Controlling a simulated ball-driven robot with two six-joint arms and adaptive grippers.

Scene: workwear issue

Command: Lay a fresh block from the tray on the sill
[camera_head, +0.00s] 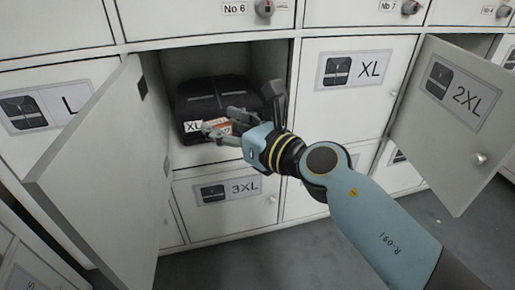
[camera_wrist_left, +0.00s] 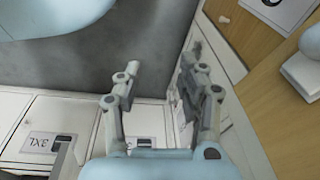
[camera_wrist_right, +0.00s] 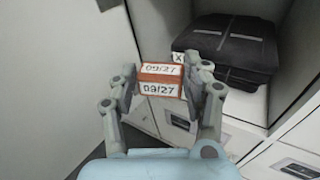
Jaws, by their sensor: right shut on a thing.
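My right gripper (camera_head: 224,119) is shut on a small orange and white block (camera_head: 222,128), at the mouth of an open locker. In the right wrist view, the block (camera_wrist_right: 160,82) sits between both fingers, with "09/27" on two white faces. Behind it, a black folded garment (camera_head: 215,95) with an XL tag lies in the locker. The locker's front sill (camera_head: 200,161) is below the block; whether they touch, I cannot tell. My left gripper (camera_wrist_left: 162,72) shows only in its wrist view, fingers apart and empty. No tray is recognisable.
An open door (camera_head: 95,170) stands left of the locker; another open door, marked 2XL (camera_head: 450,120), stands at right. Closed doors marked XL (camera_head: 355,75) and 3XL (camera_head: 228,195) adjoin the locker.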

